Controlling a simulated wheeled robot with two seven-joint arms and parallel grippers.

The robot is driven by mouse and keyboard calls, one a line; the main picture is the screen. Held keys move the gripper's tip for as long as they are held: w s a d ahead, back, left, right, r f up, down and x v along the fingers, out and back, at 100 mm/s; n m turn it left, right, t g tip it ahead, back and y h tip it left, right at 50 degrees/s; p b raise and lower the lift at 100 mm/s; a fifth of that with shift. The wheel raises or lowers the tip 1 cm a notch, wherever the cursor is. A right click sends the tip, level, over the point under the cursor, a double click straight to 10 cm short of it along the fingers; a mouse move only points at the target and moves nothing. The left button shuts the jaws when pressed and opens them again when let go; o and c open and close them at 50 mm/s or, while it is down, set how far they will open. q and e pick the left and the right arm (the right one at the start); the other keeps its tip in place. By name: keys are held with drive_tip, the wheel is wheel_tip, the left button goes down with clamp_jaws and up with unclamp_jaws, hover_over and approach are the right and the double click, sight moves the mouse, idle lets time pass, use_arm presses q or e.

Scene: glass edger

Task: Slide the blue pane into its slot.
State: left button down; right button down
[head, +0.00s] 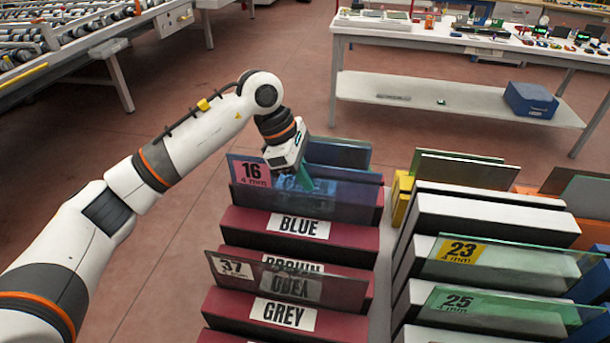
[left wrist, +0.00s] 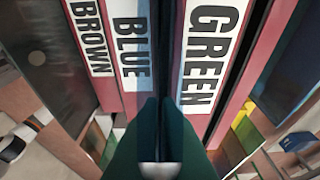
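The blue pane (head: 345,195), a translucent sheet with a pink "16 4 mm" tag, stands upright in the head view behind the block labelled BLUE (head: 298,226). My left gripper (head: 304,182) is at the pane's upper edge, with its green fingers closed on it. In the left wrist view the fingers (left wrist: 161,145) meet around the pane's thin edge, which runs between the BLUE label (left wrist: 131,52) and the GREEN label (left wrist: 212,45). The pane's lower edge is hidden, so I cannot tell how deep it sits. My right gripper is not in view.
Another bluish pane (head: 338,152) stands just behind. A brown pane tagged 37 (head: 235,268) stands nearer, by the GREY block (head: 283,314). To the right is a rack of white blocks (head: 490,215) with green panes 23 (head: 515,262) and 25 (head: 510,308). A workbench (head: 440,38) stands beyond.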

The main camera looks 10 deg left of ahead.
use_arm(q)
drive_tip(key=shift+f+b, duration=0.25)
drive_tip(key=shift+b, duration=0.15)
idle(0.6)
drive_tip(key=c, duration=1.6)
unclamp_jaws()
drive_tip(key=shift+o, duration=0.2)
drive_tip(key=shift+f, duration=0.1)
drive_tip(key=b+v, duration=0.2)
drive_tip(key=v, duration=1)
